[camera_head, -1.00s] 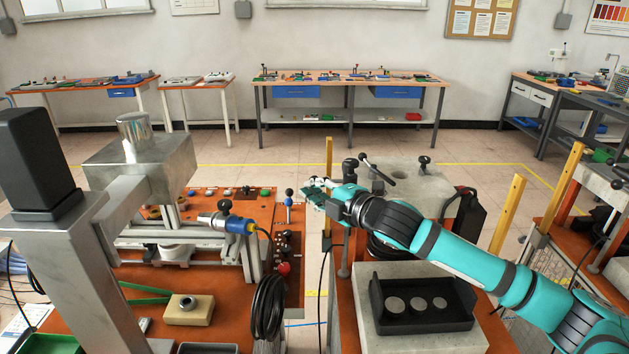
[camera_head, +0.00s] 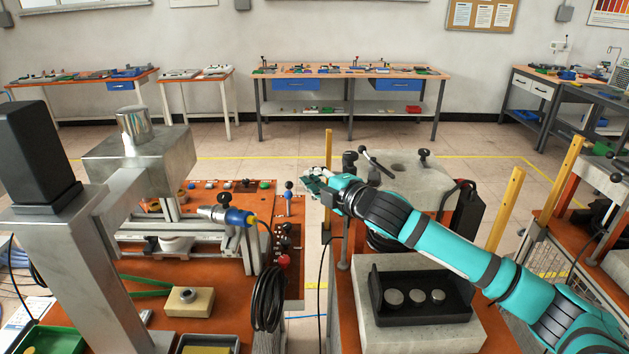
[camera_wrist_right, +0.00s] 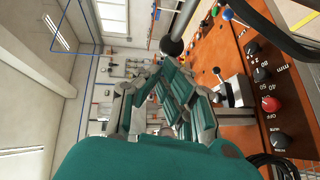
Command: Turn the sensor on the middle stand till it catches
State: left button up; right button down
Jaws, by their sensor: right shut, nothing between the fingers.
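A silver sensor body with a blue collar and yellow cable end (camera_head: 235,217) lies roughly level on a metal stand (camera_head: 248,252) at the left bench. A black knob shows on top of it. I cannot make out the sensor there. My left gripper is not in view.
A grey press-like column (camera_head: 55,240) stands at the left front. A coiled black cable (camera_head: 268,300) hangs at the bench's right end. A red knob (camera_head: 284,260) sits on the orange panel. A black tray with metal discs (camera_head: 425,320) lies right. A gap separates the benches.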

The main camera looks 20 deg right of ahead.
jog(key=shift+w+h, duration=0.1)
jog(key=shift+h, duration=0.2)
jog(key=w+d+m+h+b, duration=0.1)
jog(key=w+m+h, duration=0.6)
jog(key=h, duration=0.3)
jog(key=shift+d+m+h, duration=0.3)
jog(key=shift+d+m, duration=0.05)
jog(key=shift+m, duration=0.15)
jog(key=shift+w, duration=0.1)
